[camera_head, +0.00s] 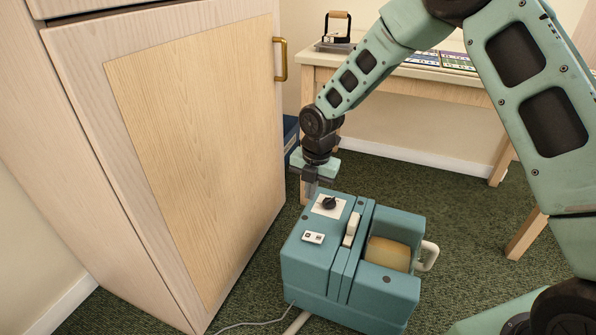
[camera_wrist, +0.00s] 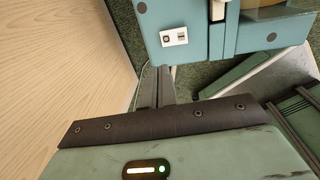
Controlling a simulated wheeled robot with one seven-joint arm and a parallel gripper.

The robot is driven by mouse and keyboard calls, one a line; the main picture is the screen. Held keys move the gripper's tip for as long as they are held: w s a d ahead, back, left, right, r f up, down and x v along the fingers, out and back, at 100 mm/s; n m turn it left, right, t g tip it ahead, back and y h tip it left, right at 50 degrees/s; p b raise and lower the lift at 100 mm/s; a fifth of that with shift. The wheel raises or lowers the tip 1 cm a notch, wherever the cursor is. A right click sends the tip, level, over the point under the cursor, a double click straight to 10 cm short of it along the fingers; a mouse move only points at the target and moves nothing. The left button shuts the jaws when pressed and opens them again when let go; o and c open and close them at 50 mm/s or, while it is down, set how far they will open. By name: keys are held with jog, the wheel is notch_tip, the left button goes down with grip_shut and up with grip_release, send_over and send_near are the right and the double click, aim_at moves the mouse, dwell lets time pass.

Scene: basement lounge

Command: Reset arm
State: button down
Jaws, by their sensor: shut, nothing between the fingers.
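My gripper (camera_head: 311,188) points down just above the far left top edge of a teal boxy machine in the head view. Its fingers are together with nothing between them; in the wrist view they (camera_wrist: 158,82) show as two grey bars side by side. The teal machine (camera_head: 318,262) has a black knob, a white switch plate, a pale lever and a yellowish roller on top. It also shows at the top of the wrist view (camera_wrist: 195,58). Whether the fingertips touch the machine is hard to tell.
A pale wooden cabinet (camera_head: 200,150) with a brass handle stands close on the left. A wooden table (camera_head: 400,75) stands behind, with a black-framed item with a wooden handle (camera_head: 336,32) on it. A blue box is partly hidden behind my gripper.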

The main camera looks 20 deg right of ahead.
jog(key=s+a+r+m, duration=0.5)
jog(key=s+r, duration=0.3)
jog(key=s, duration=0.1)
jog(key=s+r+m, duration=0.4)
jog(key=s+m, duration=0.4)
jog(key=s, duration=0.4)
jog(key=s+r+m, duration=0.5)
jog(key=s+m, duration=0.2)
jog(key=s, duration=0.6)
notch_tip(320, 180, up, 33)
jog(key=p, duration=3.3)
jog(key=shift+w+d+f+m+g, duration=0.2)
jog(key=shift+d+m+g, duration=0.1)
jog(key=shift+m, duration=0.1)
